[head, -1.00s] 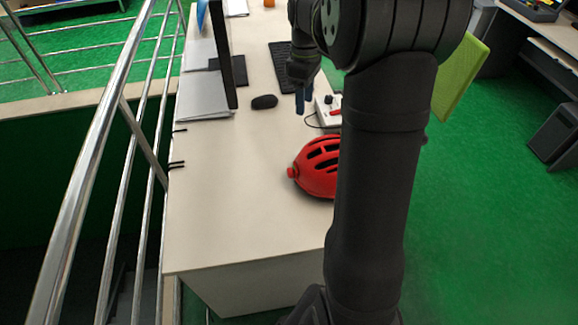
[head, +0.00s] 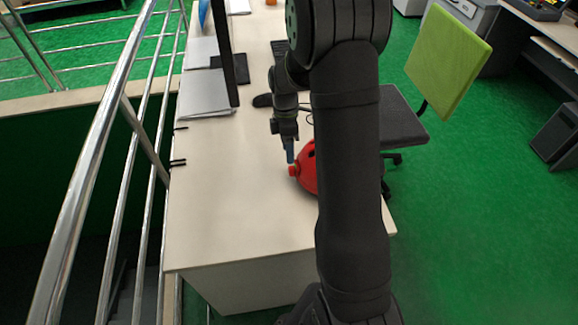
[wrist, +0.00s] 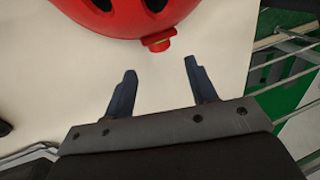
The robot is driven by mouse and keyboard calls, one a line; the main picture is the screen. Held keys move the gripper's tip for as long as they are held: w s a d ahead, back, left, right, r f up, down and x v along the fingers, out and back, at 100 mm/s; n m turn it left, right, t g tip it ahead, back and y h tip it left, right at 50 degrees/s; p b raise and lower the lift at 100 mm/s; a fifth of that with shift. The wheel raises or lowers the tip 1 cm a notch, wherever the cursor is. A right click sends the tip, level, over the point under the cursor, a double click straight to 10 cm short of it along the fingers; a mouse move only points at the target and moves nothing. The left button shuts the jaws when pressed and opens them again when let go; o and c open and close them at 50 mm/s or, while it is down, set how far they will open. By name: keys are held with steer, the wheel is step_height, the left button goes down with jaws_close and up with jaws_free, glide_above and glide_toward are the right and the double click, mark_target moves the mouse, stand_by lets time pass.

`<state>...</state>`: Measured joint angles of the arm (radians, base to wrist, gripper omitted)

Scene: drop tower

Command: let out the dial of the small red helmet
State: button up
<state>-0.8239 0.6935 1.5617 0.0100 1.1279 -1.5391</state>
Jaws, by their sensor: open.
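The small red helmet (head: 309,172) lies on the white desk, partly hidden behind my arm in the head view. Its shell (wrist: 125,18) fills the top of the wrist view, with dark vent openings. The red dial (head: 293,170) sticks out from the helmet's left side in the head view. It also shows in the wrist view (wrist: 158,41), at the shell's lower rim. My gripper (head: 290,152) is just above and beside the dial. In the wrist view its two fingers (wrist: 160,66) are apart and empty, with the dial ahead of the gap, a little beyond the tips.
The white desk (head: 225,205) is clear to the left and front of the helmet. A monitor (head: 226,45), papers (head: 206,95) and a dark mouse (head: 262,100) are farther back. A metal railing (head: 70,205) runs along the left. A green chair (head: 447,60) stands at right.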

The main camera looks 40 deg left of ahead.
mark_target(292, 171)
steer(key=x, duration=0.7)
steer(key=shift+r, duration=0.1)
steer(key=c, duration=1)
